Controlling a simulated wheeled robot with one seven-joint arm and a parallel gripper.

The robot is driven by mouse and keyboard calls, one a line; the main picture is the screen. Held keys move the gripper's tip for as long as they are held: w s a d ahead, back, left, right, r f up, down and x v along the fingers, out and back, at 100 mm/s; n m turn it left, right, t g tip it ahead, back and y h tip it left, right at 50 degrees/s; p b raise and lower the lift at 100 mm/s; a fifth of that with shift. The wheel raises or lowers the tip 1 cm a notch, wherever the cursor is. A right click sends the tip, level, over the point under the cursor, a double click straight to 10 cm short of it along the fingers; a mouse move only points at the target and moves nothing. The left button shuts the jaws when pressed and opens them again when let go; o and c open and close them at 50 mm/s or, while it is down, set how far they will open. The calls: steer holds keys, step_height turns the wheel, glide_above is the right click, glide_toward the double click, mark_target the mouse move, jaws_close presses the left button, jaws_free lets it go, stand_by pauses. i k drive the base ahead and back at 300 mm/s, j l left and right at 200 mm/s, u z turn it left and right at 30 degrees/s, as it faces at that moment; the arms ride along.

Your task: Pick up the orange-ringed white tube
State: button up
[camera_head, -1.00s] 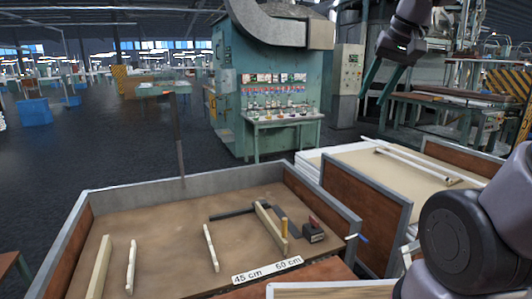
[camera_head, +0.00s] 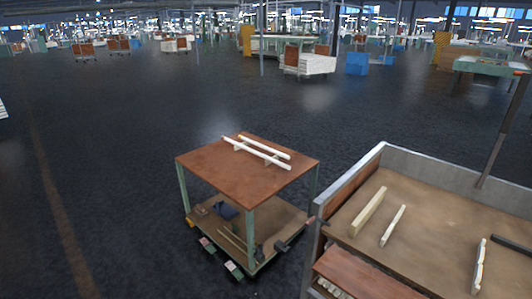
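Two white tubes lie side by side on the brown top (camera_head: 205,160) of a small green-legged cart: a nearer tube (camera_head: 256,153) and a farther tube (camera_head: 268,148). They run from upper left to lower right. I cannot make out an orange ring on either at this size. My gripper is not in view, and no part of my arm shows in this frame.
The cart's lower shelf (camera_head: 275,220) holds small tools and boxes. A metal-rimmed bench (camera_head: 440,168) with wooden bars stands right of the cart. Open dark floor (camera_head: 110,170) lies left of and beyond the cart. A blue bin (camera_head: 357,64) is far behind.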

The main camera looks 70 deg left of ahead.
mark_target(282, 165)
steer(key=k+j+u, duration=0.15)
steer(key=k, duration=0.9)
steer(key=j+u, duration=0.1)
steer(key=u, duration=0.3)
steer(key=j+u, duration=0.15)
steer(key=u, duration=0.25)
steer(key=j+u, duration=0.1)
steer(key=u, duration=0.25)
steer(key=j+u, duration=0.1)
steer(key=u, duration=0.3)
steer(key=i+j, duration=0.35)
steer(key=i, duration=0.15)
steer(key=i+j, duration=0.35)
steer(key=i, duration=0.2)
steer(key=i+j, duration=0.35)
steer(key=i, duration=0.15)
steer(key=i+j, duration=0.35)
steer(key=i, duration=0.15)
steer(key=j+z, duration=0.1)
steer(key=j, duration=0.4)
steer(key=k+j+z, duration=0.15)
steer(key=j, duration=0.3)
steer(key=j+z, duration=0.1)
steer(key=j, duration=0.4)
steer(key=i+j+z, duration=0.2)
steer(key=j, duration=0.3)
steer(key=j+z, duration=0.15)
steer(key=j, duration=0.3)
steer(key=i+j+z, duration=0.25)
steer(key=i, duration=0.2)
